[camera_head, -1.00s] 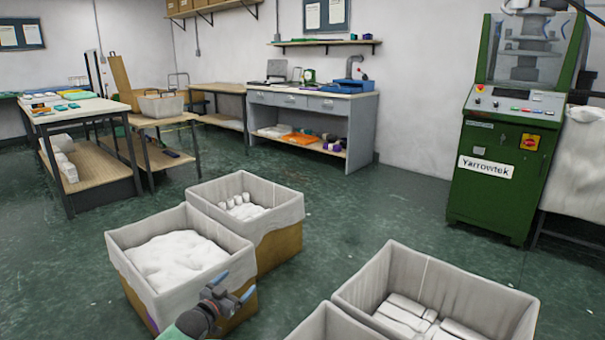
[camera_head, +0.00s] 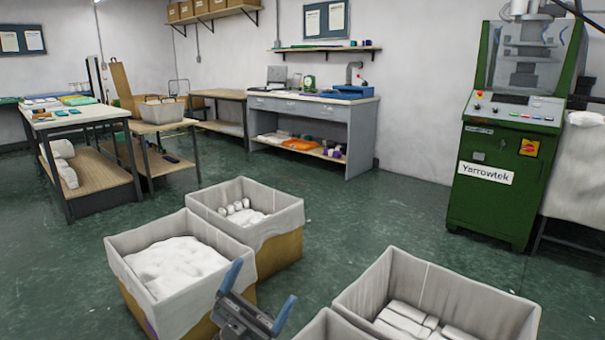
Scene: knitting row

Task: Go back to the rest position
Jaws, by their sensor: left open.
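My left gripper (camera_head: 259,297) shows at the bottom of the head view, with its two blue fingers spread apart and nothing between them. It is in front of the near left bin (camera_head: 229,256), which is filled with white material, and left of the bins at the bottom right. Its left finger overlaps the bin's right side in the picture; I cannot tell whether they touch. My right gripper is not in view.
Another bin (camera_head: 287,223) holding white pieces stands behind. A large bin (camera_head: 490,318) with white packs stands at the right. A green Yarrowtek machine (camera_head: 490,200), tables (camera_head: 75,118) and a workbench (camera_head: 361,130) stand farther back. Green floor (camera_head: 350,215) is clear between them.

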